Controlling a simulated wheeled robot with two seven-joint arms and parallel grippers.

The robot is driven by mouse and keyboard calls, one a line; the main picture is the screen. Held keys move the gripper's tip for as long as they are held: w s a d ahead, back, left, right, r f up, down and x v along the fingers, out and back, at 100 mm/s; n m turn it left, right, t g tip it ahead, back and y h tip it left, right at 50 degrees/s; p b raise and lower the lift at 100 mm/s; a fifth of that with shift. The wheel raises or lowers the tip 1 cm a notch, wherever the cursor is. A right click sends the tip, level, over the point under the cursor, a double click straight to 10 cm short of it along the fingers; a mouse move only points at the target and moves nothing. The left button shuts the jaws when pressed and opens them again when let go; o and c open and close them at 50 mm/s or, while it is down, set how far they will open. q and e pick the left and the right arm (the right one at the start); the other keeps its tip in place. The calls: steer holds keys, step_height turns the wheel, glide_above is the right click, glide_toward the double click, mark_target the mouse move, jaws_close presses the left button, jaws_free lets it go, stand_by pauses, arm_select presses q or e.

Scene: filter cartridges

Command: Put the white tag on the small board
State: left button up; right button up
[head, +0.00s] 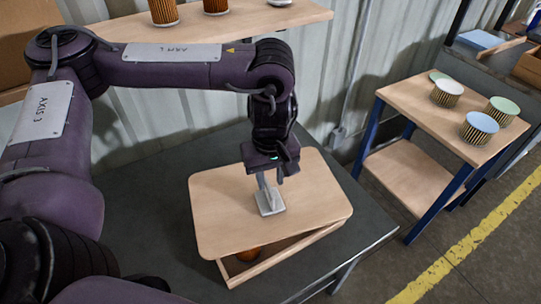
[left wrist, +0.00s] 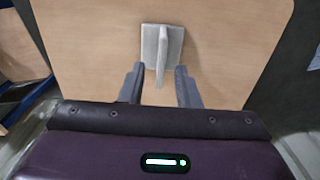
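A small whitish piece (head: 279,2) is cut by the top edge of the head view, on the upper shelf; I cannot tell if it is the white tag. I cannot make out a small board for certain. My left gripper (head: 272,181) is over a wooden lid (head: 222,205) with a grey upright handle (head: 270,203). In the left wrist view the left gripper (left wrist: 161,88) is open, its two fingers apart on either side of the handle's fin (left wrist: 162,55), with gaps visible. My right gripper is not in view.
The lid sits askew on a wooden box (head: 290,258) on a dark table (head: 150,195); an orange thing (head: 249,253) shows inside. A side table (head: 410,97) at right bears several ribbed cartridges (head: 479,128). The wooden upper shelf (head: 245,22) holds brown cartridges (head: 163,11).

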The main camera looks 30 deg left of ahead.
arm_select(q)
step_height(320, 180, up, 7)
steer(key=shift+f+p, duration=0.2)
steer(key=shift+p, duration=0.25)
steer(key=shift+s+d+f, duration=0.1)
